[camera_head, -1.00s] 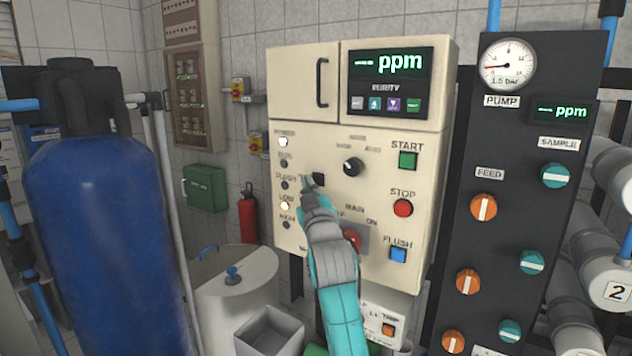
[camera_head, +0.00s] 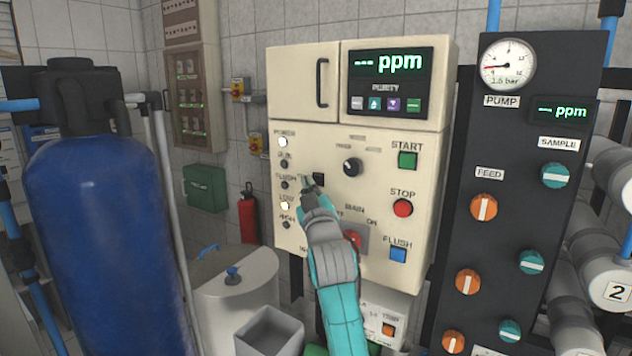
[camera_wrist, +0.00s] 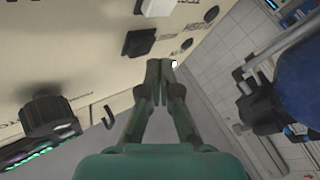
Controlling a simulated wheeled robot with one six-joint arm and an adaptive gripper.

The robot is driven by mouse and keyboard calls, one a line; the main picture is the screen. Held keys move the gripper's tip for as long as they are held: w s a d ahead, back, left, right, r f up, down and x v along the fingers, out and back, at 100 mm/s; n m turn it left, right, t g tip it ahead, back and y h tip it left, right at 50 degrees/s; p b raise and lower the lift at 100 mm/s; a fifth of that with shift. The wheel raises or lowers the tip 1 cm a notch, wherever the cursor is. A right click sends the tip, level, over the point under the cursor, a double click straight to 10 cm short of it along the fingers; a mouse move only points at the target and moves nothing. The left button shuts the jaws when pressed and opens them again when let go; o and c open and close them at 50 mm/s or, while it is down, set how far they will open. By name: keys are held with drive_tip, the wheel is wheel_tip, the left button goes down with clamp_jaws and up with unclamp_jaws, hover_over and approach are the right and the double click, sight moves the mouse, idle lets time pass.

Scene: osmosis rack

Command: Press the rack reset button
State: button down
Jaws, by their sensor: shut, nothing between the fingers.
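The cream control cabinet (camera_head: 385,140) carries lamps, a selector knob and buttons. A black square button (camera_head: 318,179) sits left of centre on its front, close behind my gripper (camera_head: 310,182). In the wrist view this black button (camera_wrist: 139,43) stands out from the panel, up and left of my gripper (camera_wrist: 158,66). A pale square button (camera_wrist: 158,7) sits beyond it at the top edge, probably behind my arm in the head view. I cannot read which one is marked reset. My gripper is shut and empty, with its fingertips apart from the black button in the wrist view.
The black selector knob (camera_head: 353,167) is right of my gripper. The green START (camera_head: 408,160), red STOP (camera_head: 403,208) and blue FLUSH (camera_head: 398,254) buttons are farther right. The lamp column (camera_head: 284,185) is close left. A blue tank (camera_head: 100,230) stands at far left.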

drive_tip(key=shift+w+d, duration=0.1)
idle(0.3)
drive_tip(key=shift+w+d, duration=0.15)
drive_tip(key=shift+w, duration=0.1)
drive_tip(key=shift+w+d, duration=0.3)
drive_tip(key=shift+w, duration=0.1)
idle(0.9)
drive_tip(key=shift+s+a, duration=0.55)
drive_tip(key=shift+s, duration=0.2)
drive_tip(key=s+a, duration=0.1)
drive_tip(key=s, duration=0.1)
drive_tip(key=s+a, duration=0.2)
idle(0.7)
idle(0.4)
